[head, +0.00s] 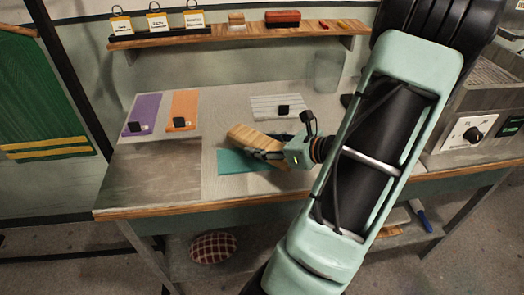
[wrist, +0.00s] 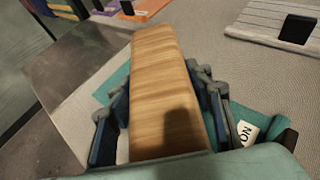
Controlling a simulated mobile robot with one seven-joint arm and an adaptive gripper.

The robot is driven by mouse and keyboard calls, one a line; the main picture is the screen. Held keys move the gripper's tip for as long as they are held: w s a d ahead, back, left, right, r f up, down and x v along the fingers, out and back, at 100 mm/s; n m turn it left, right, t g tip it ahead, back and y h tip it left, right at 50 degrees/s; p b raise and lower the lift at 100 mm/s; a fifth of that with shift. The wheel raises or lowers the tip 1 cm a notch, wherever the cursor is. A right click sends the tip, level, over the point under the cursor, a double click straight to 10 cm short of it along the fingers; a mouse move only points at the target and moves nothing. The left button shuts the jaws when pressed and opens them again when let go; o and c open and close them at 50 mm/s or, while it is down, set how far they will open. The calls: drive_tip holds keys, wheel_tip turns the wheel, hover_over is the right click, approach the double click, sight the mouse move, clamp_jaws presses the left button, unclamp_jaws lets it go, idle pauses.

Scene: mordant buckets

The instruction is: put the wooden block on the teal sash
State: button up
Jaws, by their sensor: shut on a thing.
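The wooden block (head: 252,139) is a long, light striped bar. My gripper (head: 262,154) is shut on it, and it is tilted in the head view. In the wrist view the block (wrist: 160,85) runs lengthwise between my two fingers (wrist: 165,115). The teal sash (head: 234,162) lies flat on the table below the block and my gripper. In the wrist view the sash (wrist: 245,118) shows on both sides of the block, with a white tag on its right part. The block hides part of the sash. I cannot tell whether the block touches it.
A purple cloth (head: 143,112) and an orange cloth (head: 184,107) lie at the table's left, each with a dark item on it. A pale striped cloth (head: 265,107) with a black item lies behind the block. A clear container (head: 327,72) stands at the back.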

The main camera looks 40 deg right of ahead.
drive_tip(key=shift+f, duration=0.85)
drive_tip(key=shift+f, duration=0.15)
drive_tip(key=o, duration=1.6)
drive_tip(key=shift+s, duration=0.1)
drive_tip(key=shift+c, duration=0.2)
drive_tip(key=shift+r, duration=0.2)
drive_tip(key=p+v, duration=0.1)
drive_tip(key=v, duration=1.1)
drive_tip(key=shift+f, duration=0.1)
